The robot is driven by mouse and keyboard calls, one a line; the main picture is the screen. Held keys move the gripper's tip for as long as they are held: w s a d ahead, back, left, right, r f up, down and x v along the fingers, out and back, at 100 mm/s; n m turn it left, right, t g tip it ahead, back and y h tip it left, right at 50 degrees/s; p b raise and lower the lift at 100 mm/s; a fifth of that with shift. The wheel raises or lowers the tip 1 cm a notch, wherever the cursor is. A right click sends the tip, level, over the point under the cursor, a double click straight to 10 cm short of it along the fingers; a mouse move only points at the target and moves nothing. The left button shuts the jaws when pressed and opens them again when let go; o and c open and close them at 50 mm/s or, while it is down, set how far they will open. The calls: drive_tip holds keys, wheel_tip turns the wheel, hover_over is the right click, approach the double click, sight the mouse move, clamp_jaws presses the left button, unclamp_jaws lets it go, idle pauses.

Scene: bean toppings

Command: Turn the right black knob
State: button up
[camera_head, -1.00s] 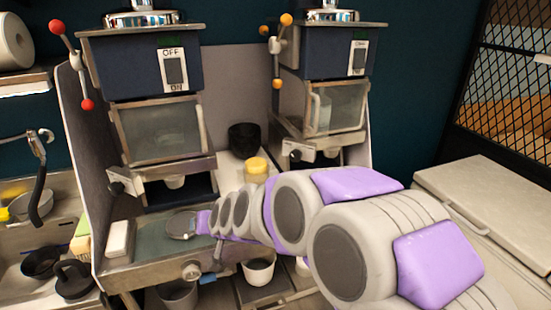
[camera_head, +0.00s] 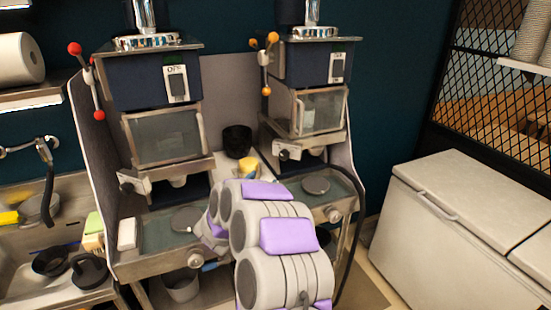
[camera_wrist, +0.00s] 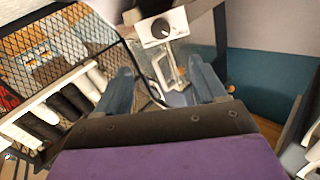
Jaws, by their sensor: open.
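The right machine's black knob (camera_head: 283,156) is on a pale metal block below that machine's window. The left machine has a similar black knob (camera_head: 126,188). In the wrist view, a round dark knob (camera_wrist: 161,28) on a pale block shows at the top centre, beyond my fingertips; I cannot tell for certain which machine it is on. My gripper (camera_wrist: 163,88) is open, its two blue-grey fingers apart with nothing held between them. In the head view, my arm covers the front of the space between the machines, and the gripper's fingers are not clearly visible there.
The right machine (camera_head: 308,61) carries an orange-balled lever (camera_head: 265,68) at its left. A black bowl (camera_head: 237,140) and yellow-topped container (camera_head: 249,168) stand between the machines. A white chest (camera_head: 425,230) stands at right, with clear floor before it.

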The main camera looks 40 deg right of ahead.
sight(283, 156)
drive_tip(key=b+x, duration=0.1)
drive_tip(key=x, duration=1.6)
drive_tip(key=shift+b, duration=0.3)
drive_tip(key=shift+w+a+r, duration=0.1)
drive_tip(key=shift+a+r, duration=0.05)
drive_tip(key=shift+a, duration=0.2)
drive_tip(key=shift+d, duration=0.45)
drive_tip(key=c, duration=0.6)
drive_tip(key=shift+a, duration=0.1)
drive_tip(key=c, duration=0.5)
